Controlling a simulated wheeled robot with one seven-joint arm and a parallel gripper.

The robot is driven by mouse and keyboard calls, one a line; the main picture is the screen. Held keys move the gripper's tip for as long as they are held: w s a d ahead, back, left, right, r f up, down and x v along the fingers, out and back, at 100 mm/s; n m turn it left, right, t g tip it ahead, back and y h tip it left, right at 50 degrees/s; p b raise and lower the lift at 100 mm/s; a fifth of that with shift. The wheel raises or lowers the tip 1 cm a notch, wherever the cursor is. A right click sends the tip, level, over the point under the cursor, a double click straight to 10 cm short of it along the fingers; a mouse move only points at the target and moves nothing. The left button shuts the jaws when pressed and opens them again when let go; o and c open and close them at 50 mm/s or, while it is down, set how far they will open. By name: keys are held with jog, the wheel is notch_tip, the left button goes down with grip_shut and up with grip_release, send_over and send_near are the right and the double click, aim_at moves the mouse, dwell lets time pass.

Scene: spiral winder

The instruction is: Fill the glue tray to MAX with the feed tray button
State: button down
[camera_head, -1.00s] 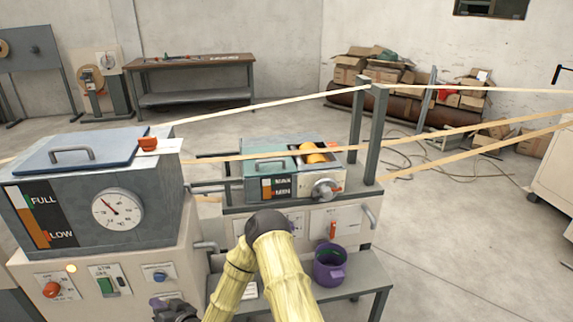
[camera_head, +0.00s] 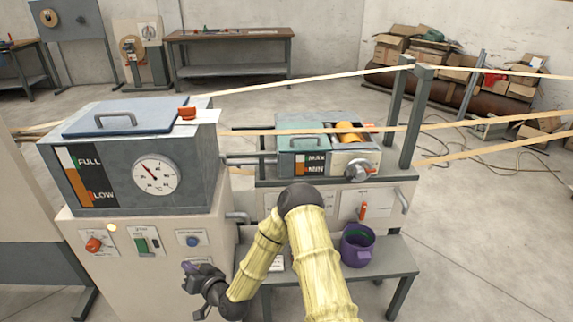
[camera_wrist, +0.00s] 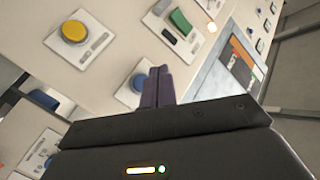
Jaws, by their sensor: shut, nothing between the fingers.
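The glue tray (camera_head: 300,143) has a MAX/MIN gauge (camera_head: 309,164); its orange column stands low, near MIN. A blue round button (camera_head: 190,239) is on the left machine's front panel; its label is too small to read. In the wrist view the blue button (camera_wrist: 139,78) shows beside my fingers, partly covered by them. My gripper (camera_head: 188,268) is shut and empty, in front of and below that button in the head view. In the wrist view its dark fingertips (camera_wrist: 158,72) are together; contact with the button cannot be told.
The left tank (camera_head: 130,150) has a FULL/LOW gauge and a dial. A green switch (camera_head: 141,245) and red knob (camera_head: 94,244) share its panel. A yellow button (camera_wrist: 74,31) shows in the wrist view. A purple pot (camera_head: 357,247) stands on the low bench. Paper strips cross above the tray.

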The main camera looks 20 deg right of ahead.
jog(key=s+d+r+g+h, duration=0.2)
jog(key=s+d+r+g, duration=0.2)
jog(key=s, duration=0.4)
jog(key=s+d+r+n+g+h, duration=0.1)
jog(key=s+d+r+g+h, duration=0.1)
jog(key=s+d+r+g, duration=0.2)
jog(key=s+d+r+n+g+h, duration=0.1)
jog(key=s+d+r+g+h, duration=0.2)
jog(key=s+d+r, duration=0.5)
jog(key=s+d+g, duration=0.1)
jog(key=s, duration=0.4)
jog(key=shift+d, duration=0.2)
